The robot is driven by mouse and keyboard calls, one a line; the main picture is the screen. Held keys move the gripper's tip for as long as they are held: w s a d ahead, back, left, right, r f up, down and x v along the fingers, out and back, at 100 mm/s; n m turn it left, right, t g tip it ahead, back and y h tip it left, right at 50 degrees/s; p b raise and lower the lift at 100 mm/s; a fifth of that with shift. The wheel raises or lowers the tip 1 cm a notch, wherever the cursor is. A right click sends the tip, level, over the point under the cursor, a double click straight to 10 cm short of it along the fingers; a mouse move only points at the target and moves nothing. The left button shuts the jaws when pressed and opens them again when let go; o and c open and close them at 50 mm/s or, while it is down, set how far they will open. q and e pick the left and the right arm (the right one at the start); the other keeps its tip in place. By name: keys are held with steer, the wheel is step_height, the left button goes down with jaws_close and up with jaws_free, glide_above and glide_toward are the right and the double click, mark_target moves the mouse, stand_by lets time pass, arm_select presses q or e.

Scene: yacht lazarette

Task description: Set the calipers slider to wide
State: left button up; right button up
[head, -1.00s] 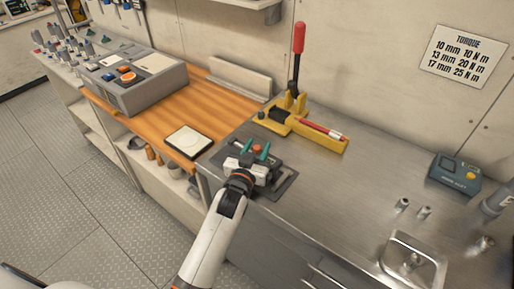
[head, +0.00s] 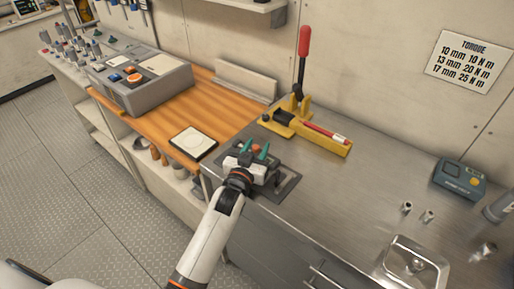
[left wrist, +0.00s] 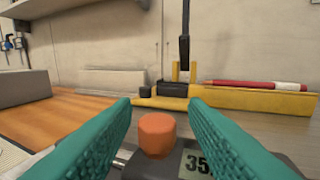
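The calipers (left wrist: 196,165) lie on the left end of the steel counter as a dark grey body with a small display; "35" shows, the rest is hidden by a finger. The orange slider knob (left wrist: 157,134) stands upright on them and also shows in the head view (head: 256,148). My left gripper (head: 255,151) is over the calipers with its teal fingers (left wrist: 160,110) apart, one on each side of the knob. Small gaps show between the fingers and the knob. The gripper hides much of the calipers in the head view. My right gripper is not in view.
A yellow press (head: 318,132) with a red-handled lever and a red-and-white pen-like item stands behind the calipers. A white square pad (head: 193,142) and grey console (head: 140,82) are to the left. A blue-grey box (head: 460,178) and sink (head: 415,262) are at right.

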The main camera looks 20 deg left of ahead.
arm_select(q)
steer(key=s, duration=0.4)
steer(key=s+b, duration=0.1)
steer(key=s, duration=0.7)
steer(key=shift+a, duration=0.25)
steer(key=shift+f, duration=0.1)
